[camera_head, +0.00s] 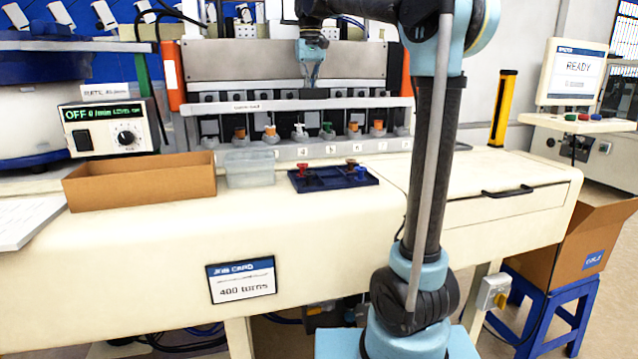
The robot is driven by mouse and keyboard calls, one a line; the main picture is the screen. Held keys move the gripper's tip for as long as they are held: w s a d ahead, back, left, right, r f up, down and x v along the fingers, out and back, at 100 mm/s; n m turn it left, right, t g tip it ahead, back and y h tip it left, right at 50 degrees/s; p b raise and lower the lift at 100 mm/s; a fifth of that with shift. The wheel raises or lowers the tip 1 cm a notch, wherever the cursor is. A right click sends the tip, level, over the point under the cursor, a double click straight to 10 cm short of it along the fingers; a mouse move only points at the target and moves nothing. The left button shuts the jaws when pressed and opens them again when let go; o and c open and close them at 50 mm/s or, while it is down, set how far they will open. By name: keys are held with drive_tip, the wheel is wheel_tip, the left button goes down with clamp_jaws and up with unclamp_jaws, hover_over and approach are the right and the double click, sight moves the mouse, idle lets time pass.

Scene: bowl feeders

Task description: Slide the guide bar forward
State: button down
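The guide bar (360,103) is a long pale horizontal bar across the front of the grey machine at the back of the bench. A small label, too small to read surely, sits on its left part. My gripper (313,84) points down just behind and above the middle of the bar, in front of the machine's grey panel (240,60). Its fingertips are small and close together, so I cannot tell whether they are open or shut, or whether they touch anything. Below the bar is a row of orange, white and green pieces (328,130).
On the bench stand a cardboard tray (140,190), a clear bin (250,182) and a dark blue tray (335,185) with red, brown and blue parts. A control box (108,128) reads OFF. A READY monitor (572,72) stands right. The front bench surface is clear.

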drive_tip(key=shift+s+f, duration=0.1)
idle(0.3)
drive_tip(key=shift+s+d, duration=0.15)
drive_tip(key=shift+s, duration=0.25)
drive_tip(key=shift+w, duration=0.4)
wheel_tip(320, 180, up, 9)
idle(0.9)
